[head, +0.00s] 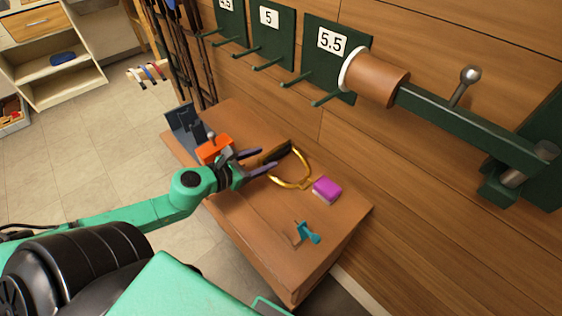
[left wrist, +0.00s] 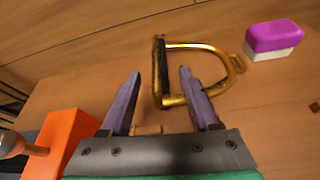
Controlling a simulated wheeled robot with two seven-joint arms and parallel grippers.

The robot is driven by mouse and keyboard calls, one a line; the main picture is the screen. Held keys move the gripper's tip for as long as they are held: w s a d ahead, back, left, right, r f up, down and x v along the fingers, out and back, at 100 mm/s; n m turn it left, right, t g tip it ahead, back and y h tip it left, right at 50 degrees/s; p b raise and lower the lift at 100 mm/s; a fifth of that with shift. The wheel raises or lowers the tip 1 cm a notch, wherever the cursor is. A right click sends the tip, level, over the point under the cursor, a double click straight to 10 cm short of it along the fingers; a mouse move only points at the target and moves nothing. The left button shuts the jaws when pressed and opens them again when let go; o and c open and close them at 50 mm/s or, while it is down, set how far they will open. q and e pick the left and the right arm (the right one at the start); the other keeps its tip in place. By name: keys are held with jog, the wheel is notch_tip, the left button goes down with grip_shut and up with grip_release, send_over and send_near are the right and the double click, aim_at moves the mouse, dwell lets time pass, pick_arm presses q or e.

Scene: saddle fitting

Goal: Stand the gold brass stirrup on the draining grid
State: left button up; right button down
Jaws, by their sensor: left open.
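In the left wrist view one finger of the left gripper (left wrist: 160,74) overlaps the lower gold branch; contact cannot be told. I cannot make out a draining grid. My right gripper is not in view.
A purple and white block (head: 327,188) lies right of the stirrup. A teal object (head: 308,232) lies nearer the front. An orange block (head: 214,149) and a dark stand (head: 183,128) are at the left. Green wall racks (head: 330,58) and a brown roller (head: 377,80) overhang behind.

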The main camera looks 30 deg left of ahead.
aim_at(276, 153)
pick_arm(q)
jog(key=b+x, duration=0.1)
jog(key=x, duration=0.5)
jog(key=shift+w+f, duration=0.15)
jog(key=shift+w, duration=0.05)
grip_shut()
dwell(1.3)
